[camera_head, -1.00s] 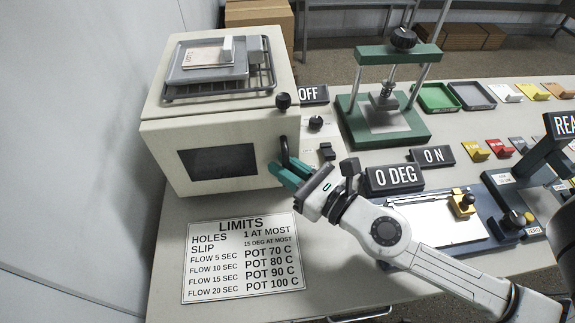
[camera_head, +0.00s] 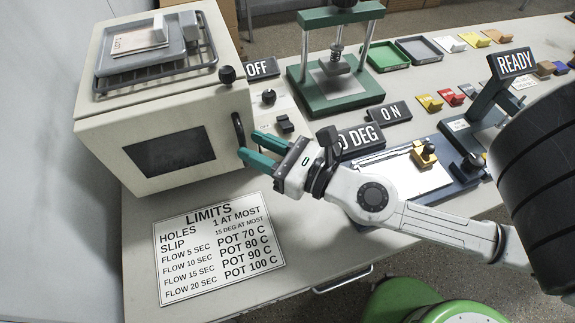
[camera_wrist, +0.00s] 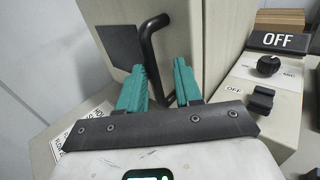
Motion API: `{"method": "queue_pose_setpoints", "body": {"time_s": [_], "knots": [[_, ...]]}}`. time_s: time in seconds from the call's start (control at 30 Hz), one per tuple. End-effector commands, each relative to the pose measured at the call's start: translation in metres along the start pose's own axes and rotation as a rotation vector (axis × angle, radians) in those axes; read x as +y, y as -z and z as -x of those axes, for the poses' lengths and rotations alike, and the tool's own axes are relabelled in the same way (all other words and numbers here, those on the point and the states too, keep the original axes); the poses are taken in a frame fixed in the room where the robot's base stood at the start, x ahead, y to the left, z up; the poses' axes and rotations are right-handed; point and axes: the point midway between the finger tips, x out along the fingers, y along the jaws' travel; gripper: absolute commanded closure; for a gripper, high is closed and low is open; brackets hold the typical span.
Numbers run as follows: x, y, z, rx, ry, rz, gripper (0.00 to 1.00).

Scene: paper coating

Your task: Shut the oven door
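The oven (camera_head: 165,105) is a cream box at the left. Its front door (camera_head: 120,180), with a dark window (camera_head: 168,155), looks flush with the body; I cannot tell whether a small gap remains. The black bar handle (camera_head: 238,130) is at the door's right side and also shows in the wrist view (camera_wrist: 148,48). My gripper (camera_head: 258,160) has teal fingers pointing at the handle's lower part. In the wrist view, my gripper (camera_wrist: 160,88) has its fingers apart, with the handle's lower part running between or just beyond them. Contact is unclear.
A rack with a grey tray (camera_head: 185,48) sits on the oven top. A LIMITS sheet (camera_head: 215,265) lies in front. A knob (camera_head: 268,97) and switch panel, a green press (camera_head: 335,100), and a blue slide fixture (camera_head: 480,180) stand to the right.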

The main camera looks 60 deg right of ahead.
Motion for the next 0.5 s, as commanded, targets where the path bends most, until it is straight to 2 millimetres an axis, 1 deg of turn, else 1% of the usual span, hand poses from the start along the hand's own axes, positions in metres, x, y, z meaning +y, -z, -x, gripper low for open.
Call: {"method": "queue_pose_setpoints", "body": {"time_s": [0.03,0.2,0.4,0.5], "knots": [[0.0,0.008,0.01,0.002,-0.001,0.004,0.66],[0.002,0.009,0.036,0.003,-0.007,0.003,0.66],[0.003,0.006,0.06,0.006,-0.01,0.005,0.66],[0.003,0.005,0.068,0.005,-0.01,0.005,0.66]]}}
